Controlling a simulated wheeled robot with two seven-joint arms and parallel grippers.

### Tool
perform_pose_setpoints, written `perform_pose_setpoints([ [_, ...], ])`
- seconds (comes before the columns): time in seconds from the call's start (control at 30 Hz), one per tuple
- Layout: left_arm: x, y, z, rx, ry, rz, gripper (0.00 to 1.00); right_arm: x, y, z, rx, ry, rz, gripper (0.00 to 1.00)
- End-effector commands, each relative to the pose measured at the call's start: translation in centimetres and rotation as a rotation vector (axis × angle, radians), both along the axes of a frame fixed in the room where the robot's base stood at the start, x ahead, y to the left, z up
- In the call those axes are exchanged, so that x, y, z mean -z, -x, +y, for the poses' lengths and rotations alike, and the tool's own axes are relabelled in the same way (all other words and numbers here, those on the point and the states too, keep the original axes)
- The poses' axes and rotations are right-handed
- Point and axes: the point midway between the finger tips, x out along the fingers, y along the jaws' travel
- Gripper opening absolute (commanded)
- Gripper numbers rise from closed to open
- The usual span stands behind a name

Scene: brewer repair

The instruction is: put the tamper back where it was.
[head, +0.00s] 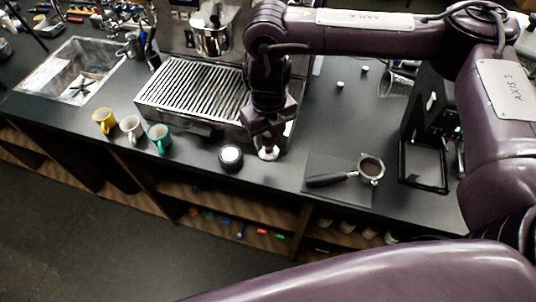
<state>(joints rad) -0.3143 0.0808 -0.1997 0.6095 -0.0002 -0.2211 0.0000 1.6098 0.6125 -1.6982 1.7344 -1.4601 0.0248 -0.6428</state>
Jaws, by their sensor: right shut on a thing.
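My right gripper (266,139) points down near the front edge of the counter, in front of the espresso machine. It is shut on the tamper (268,154), whose shiny metal base shows below the fingers; the fingers hide the rest. I cannot tell whether the base touches the counter. A round black holder with a pale top (231,156) sits just left of the tamper, apart from it. My left gripper is not in view.
A portafilter (371,168) filled with brown grounds lies on a dark mat (340,193) to the right. The espresso machine's slatted tray (195,92) is behind. A grinder (422,150) stands right.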

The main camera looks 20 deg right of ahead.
Motion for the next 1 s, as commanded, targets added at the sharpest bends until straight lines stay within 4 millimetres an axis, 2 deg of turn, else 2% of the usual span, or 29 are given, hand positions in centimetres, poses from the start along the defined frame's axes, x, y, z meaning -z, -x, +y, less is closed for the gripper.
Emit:
perform_pose_setpoints([
  [0.03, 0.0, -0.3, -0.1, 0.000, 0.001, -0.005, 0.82, 1.3, 0.1, 0.0, 0.003, -0.003, 0.007, 0.00],
  [0.1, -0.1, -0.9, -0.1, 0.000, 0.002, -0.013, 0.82, 2.7, 0.1, 0.0, 0.003, -0.002, 0.006, 0.00],
  [0.3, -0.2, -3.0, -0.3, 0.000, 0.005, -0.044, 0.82, 4.8, -0.1, 0.0, 0.002, -0.002, 0.000, 0.00],
  [0.6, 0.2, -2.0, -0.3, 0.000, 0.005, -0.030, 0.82, 8.2, 0.0, 0.0, 0.003, -0.002, 0.002, 0.00],
  [1.0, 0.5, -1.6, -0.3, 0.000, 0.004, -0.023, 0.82, 8.9, -0.1, 0.0, 0.002, 0.000, -0.002, 0.00],
])
